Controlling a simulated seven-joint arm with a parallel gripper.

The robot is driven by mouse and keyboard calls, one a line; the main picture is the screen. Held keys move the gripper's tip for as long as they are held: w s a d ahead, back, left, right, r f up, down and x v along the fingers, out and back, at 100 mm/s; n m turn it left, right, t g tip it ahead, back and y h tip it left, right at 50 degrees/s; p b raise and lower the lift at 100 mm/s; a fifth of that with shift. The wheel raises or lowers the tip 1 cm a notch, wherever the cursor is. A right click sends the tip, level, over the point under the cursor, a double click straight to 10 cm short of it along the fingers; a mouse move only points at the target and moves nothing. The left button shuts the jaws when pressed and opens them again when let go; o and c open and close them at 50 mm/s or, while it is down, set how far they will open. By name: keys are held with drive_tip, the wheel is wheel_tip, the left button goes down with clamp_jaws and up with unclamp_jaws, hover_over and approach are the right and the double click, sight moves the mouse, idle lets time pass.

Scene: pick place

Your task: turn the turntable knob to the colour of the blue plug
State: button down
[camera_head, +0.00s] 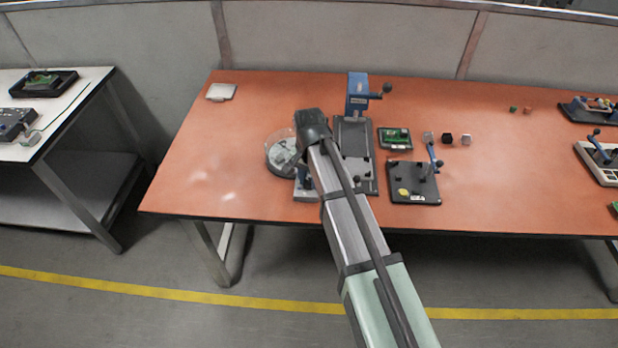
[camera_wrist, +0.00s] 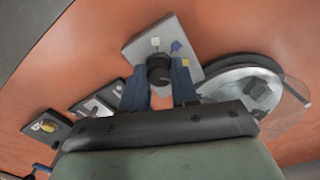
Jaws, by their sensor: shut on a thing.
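In the wrist view a black round knob (camera_wrist: 159,69) stands on a light grey plate (camera_wrist: 138,46). The plate carries a white mark, a small blue piece (camera_wrist: 176,46) and a yellow mark around the knob. I cannot tell whether the blue piece is the blue plug or a colour mark. My gripper (camera_wrist: 158,80) has its two blue-grey fingers on either side of the knob, shut on it. The round turntable (camera_wrist: 217,84), with a dark block on it and a clear rim, is just right of the plate. In the head view my arm hides the knob; the turntable (camera_head: 272,160) shows left of my wrist.
A blue press (camera_head: 357,92) stands behind my wrist. A green board (camera_head: 395,138) and a black fixture with a blue lever (camera_head: 412,190) lie to the right. The table's left part is clear except for a white pad (camera_head: 221,92).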

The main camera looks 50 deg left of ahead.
sight(309, 180)
drive_tip(key=n, duration=1.2)
drive_tip(key=shift+n, duration=0.4)
idle(0.4)
drive_tip(key=c, duration=0.8)
unclamp_jaws()
drive_tip(key=shift+c, duration=0.2)
drive_tip(key=shift+r, duration=0.1)
wheel_tip(309, 180, up, 14)
drive_tip(key=shift+f, duration=0.2)
